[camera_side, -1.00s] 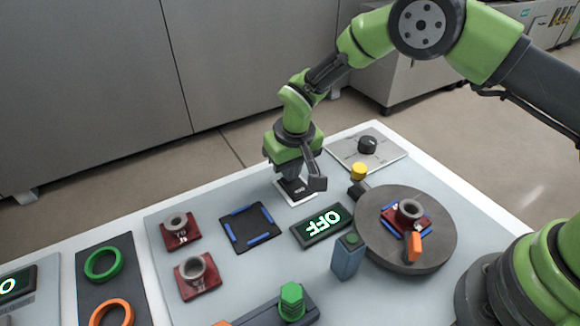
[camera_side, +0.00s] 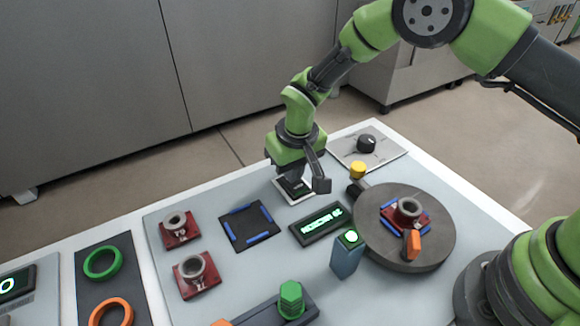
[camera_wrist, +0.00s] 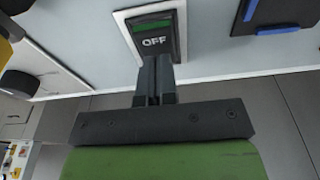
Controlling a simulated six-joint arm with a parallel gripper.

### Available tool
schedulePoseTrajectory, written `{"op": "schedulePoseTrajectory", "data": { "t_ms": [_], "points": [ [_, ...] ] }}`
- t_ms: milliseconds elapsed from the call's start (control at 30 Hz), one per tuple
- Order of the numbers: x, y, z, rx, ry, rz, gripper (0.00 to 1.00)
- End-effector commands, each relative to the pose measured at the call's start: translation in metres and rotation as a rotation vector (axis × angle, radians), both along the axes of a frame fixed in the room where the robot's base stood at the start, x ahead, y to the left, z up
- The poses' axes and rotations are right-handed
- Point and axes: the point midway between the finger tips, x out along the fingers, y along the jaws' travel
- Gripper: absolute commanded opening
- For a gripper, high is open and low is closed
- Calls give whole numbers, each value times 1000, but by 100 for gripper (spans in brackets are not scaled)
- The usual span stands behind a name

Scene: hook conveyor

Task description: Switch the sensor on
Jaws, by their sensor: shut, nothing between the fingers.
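The rocker switch (camera_wrist: 155,38) sits in a white frame. In the wrist view its near part reads "OFF" and a green strip shows at its far end. In the side view the switch (camera_side: 296,190) is partly hidden by my gripper (camera_side: 290,178). My gripper's fingers (camera_wrist: 156,62) are shut and empty, right at the near edge of the switch; I cannot tell if they touch it. The display (camera_side: 320,225) shows lit green text too small to read. The blue sensor post (camera_side: 347,255) has a glowing white-green light on top.
A round turntable (camera_side: 440,240) carries a red part with a grey ring. A yellow button (camera_side: 357,170) and a black knob (camera_side: 367,144) stand behind it. Two red parts (camera_side: 180,230) and a black tray (camera_side: 236,236) lie to the left.

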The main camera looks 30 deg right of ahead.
Motion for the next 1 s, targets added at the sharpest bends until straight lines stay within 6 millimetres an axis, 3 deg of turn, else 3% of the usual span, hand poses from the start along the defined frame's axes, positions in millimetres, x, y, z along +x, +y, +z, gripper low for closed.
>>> {"op": "schedulePoseTrajectory", "data": {
  "t_ms": [467,1000],
  "points": [
    [2,0,10,2,-5,0,0],
    [19,0,118,2,-6,-1,0]
  ]
}}
